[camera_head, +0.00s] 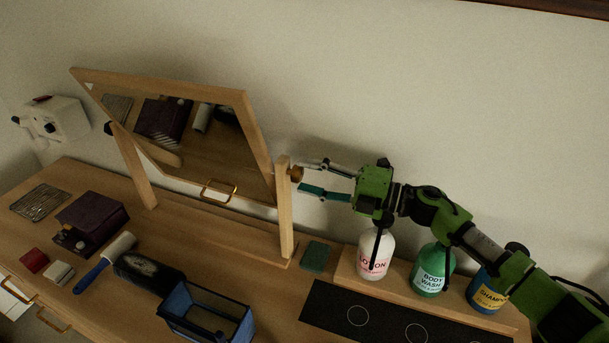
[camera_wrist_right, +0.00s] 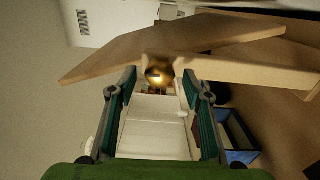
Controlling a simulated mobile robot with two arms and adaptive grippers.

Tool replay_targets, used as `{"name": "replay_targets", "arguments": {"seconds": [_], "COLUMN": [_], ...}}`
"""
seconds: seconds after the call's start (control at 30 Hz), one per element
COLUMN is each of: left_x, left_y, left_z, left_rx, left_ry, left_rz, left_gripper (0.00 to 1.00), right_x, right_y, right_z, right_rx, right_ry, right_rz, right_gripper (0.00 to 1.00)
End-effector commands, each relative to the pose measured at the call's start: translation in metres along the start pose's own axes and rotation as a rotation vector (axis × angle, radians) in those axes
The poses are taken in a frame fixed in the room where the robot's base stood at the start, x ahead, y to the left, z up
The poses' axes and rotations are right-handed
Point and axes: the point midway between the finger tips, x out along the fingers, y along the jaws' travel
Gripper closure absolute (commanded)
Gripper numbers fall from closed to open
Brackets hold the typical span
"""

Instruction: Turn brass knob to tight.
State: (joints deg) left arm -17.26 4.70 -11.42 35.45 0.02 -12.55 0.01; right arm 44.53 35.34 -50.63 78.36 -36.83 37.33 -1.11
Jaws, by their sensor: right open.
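The brass knob (camera_head: 296,173) sits on the outer side of the right wooden post (camera_head: 285,215) of a tilting mirror (camera_head: 185,125). My right gripper (camera_head: 304,177) comes in from the right and is open, its two fingertips spread above and below the knob. In the right wrist view the round, shiny knob (camera_wrist_right: 159,74) lies centred between the two fingers of the right gripper (camera_wrist_right: 160,80), near the tips. A gap shows on each side of it. The mirror frame is tilted in its stand. My left gripper is not in view.
Lotion (camera_head: 375,255), body wash (camera_head: 432,270) and shampoo (camera_head: 487,288) bottles stand on a wooden riser under my right arm. A green sponge (camera_head: 315,256) lies by the post. A blue caddy (camera_head: 207,316), brush (camera_head: 105,262) and purple box (camera_head: 91,220) occupy the front left.

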Motion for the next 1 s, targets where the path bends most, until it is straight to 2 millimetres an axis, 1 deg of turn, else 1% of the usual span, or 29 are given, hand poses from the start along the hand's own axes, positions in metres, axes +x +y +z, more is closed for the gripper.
{"name": "replay_targets", "arguments": {"seconds": [0.03,0.3,0.4,0.5,0.67,1.0], "left_x": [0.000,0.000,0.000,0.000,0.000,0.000], "left_y": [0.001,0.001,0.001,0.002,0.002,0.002], "left_z": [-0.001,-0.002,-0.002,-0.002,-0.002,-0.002], "left_rx": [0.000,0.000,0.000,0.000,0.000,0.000], "left_ry": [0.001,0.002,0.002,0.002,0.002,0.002], "left_rz": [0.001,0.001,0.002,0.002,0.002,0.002], "left_gripper": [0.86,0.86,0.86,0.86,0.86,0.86], "right_x": [-0.011,-0.069,-0.085,-0.097,-0.104,-0.104], "right_y": [-0.002,-0.002,-0.001,-0.001,0.000,0.000], "right_z": [0.001,0.001,0.001,0.000,0.000,0.000], "right_rx": [0.000,0.000,0.000,0.000,-0.001,-0.001], "right_ry": [-0.002,-0.002,-0.002,-0.001,0.001,0.001], "right_rz": [-0.004,-0.004,-0.003,-0.002,0.000,0.000], "right_gripper": [0.55,0.55,0.55,0.55,0.55,0.55]}}
